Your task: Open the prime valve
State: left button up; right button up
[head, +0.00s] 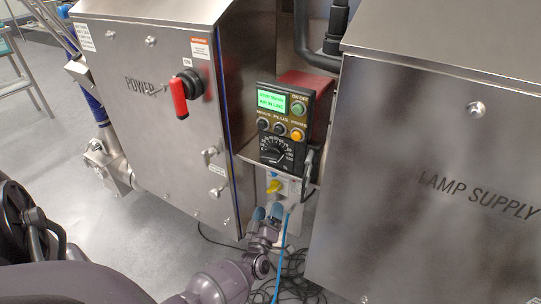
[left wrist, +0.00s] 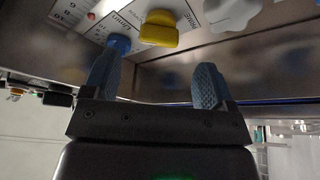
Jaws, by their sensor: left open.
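The yellow knob (head: 273,187), which I take for the prime valve, sits on a small pale panel below the pump controller. In the left wrist view the yellow knob (left wrist: 158,28) is large, with printed labels beside it. My left gripper (head: 267,212) is just below the panel, its blue fingers open. In the left wrist view the open gripper (left wrist: 163,68) has the knob beyond and between its fingertips, nearer the left finger. I see nothing held between the fingers. My right gripper is not in view.
A white knob (left wrist: 230,13) is to the right of the yellow one. The controller (head: 282,125) has a lit green screen and a dial. Steel cabinets marked POWER (head: 150,110) and LAMP SUPPLY (head: 430,200) flank the gap. Dark cables (head: 300,275) lie on the floor.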

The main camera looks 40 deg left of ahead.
pick_arm(q)
jog(key=shift+v, duration=1.95)
